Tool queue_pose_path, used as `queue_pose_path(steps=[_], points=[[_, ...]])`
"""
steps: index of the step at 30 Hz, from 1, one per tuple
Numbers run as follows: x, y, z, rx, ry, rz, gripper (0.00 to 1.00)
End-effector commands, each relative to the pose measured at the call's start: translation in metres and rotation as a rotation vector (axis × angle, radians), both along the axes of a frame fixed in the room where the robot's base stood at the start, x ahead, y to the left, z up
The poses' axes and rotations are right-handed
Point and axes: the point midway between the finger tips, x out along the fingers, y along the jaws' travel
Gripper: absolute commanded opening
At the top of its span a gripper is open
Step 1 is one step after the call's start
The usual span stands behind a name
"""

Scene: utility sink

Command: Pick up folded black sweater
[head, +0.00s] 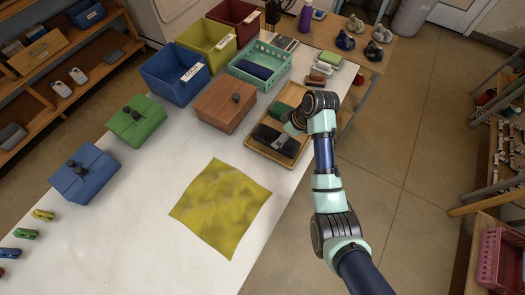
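A folded black cloth (270,137), which looks like the sweater, lies in the front part of a shallow wooden tray (266,154). My gripper (281,140) is over the tray, at the right side of the black cloth. It overlaps the cloth in the picture; I cannot tell whether it touches it. The fingers are too small and partly hidden by the arm, so their opening is unclear. A folded green cloth (281,112) lies behind the black one in the same tray. A dark navy folded cloth (254,69) lies in the mint basket (263,55).
A lidded wooden box (224,106) stands left of the tray. Blue (175,72), yellow (207,45) and red (236,18) bins stand at the back. Small brushes or blocks (320,75) lie behind the tray. A yellow cloth (221,205) lies flat in front; the white table around it is clear.

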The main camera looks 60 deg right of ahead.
Motion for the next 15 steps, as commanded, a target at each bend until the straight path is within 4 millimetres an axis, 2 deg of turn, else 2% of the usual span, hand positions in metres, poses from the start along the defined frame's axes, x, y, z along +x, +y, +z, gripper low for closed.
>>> queue_pose_path(steps=[5, 10, 15], points=[[-0.001, -0.002, -0.005, 0.005, 0.003, 0.001, 1.0], [0.008, -0.002, -0.023, 0.005, 0.004, 0.001, 1.0], [0.012, -0.003, -0.031, 0.005, 0.004, 0.001, 1.0]])
